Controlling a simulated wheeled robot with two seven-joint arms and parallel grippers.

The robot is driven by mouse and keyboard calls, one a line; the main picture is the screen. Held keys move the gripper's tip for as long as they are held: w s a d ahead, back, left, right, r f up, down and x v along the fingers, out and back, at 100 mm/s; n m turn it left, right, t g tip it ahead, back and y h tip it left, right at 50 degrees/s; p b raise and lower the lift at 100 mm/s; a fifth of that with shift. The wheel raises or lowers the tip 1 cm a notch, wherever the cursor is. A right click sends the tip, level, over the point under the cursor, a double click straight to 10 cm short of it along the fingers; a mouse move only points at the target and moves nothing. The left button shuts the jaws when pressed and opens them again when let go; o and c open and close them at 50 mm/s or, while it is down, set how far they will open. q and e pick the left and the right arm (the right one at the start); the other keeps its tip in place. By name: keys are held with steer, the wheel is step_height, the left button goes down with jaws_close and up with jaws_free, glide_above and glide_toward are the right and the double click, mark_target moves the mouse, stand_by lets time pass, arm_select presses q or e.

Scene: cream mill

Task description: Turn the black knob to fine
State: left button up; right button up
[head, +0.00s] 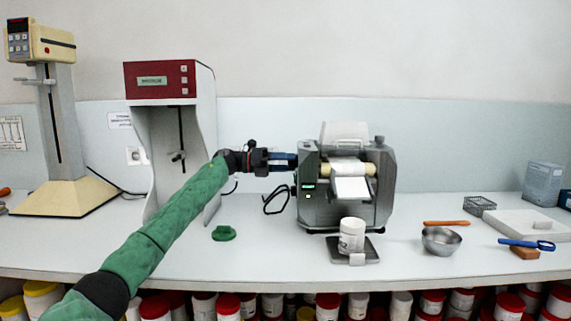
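The grey cream mill (382,197) stands on the bench, with pale rollers (348,168) and a white apron at its front. My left arm reaches in from the lower left, and my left gripper (288,161) is at the mill's upper left side, its blue fingers pointing right. The fingertips are at or very close to the housing; I cannot tell whether they hold anything. A small dark knob-like part (379,140) shows at the mill's top right. No knob is clear at the left side, where the gripper covers the view. My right gripper is not in view.
A white jar (351,234) stands on a dark plate before the mill. A metal bowl (440,240), an orange spatula (446,223) and a white tray (519,227) lie right. A red-topped machine (160,80) stands left; a green object (224,233) lies on the bench.

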arm_select(q)
steer(key=shift+a+r, duration=0.15)
steer(key=a, duration=0.7)
steer(key=shift+a, duration=0.3)
